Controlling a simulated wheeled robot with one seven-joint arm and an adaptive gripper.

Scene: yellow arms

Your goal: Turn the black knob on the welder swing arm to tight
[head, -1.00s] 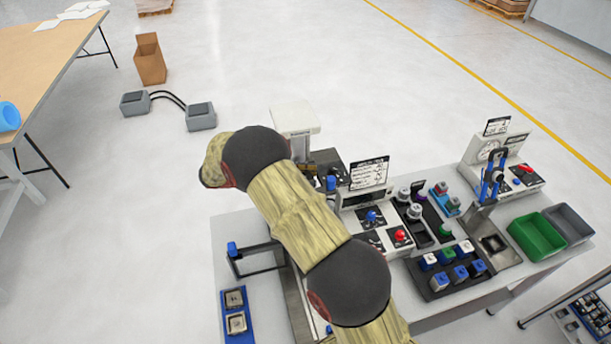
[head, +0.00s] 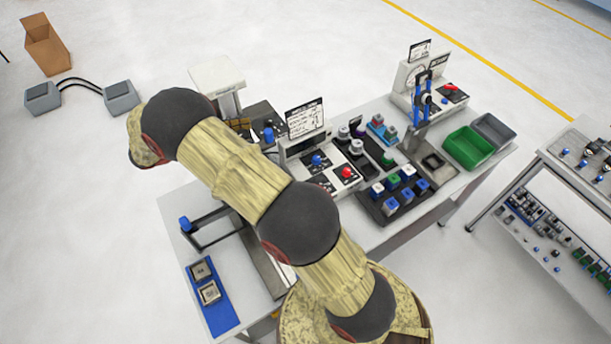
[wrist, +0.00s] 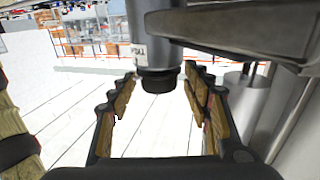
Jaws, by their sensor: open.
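In the wrist view, a grey cylinder with a white label hangs down beside a grey metal arm (wrist: 235,32). A short black round piece, apparently the black knob (wrist: 158,81), forms its lower end. My gripper (wrist: 158,92) is open, with one finger on each side of this black piece. A gap shows on both sides, and it looks untouched. In the head view, my arm reaches toward the back left of the bench, and my gripper is hidden there. A white-topped machine (head: 216,74), perhaps the welder, stands just behind my arm. No tight marking is readable.
A grey post (wrist: 250,100) stands close right of my gripper in the wrist view.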

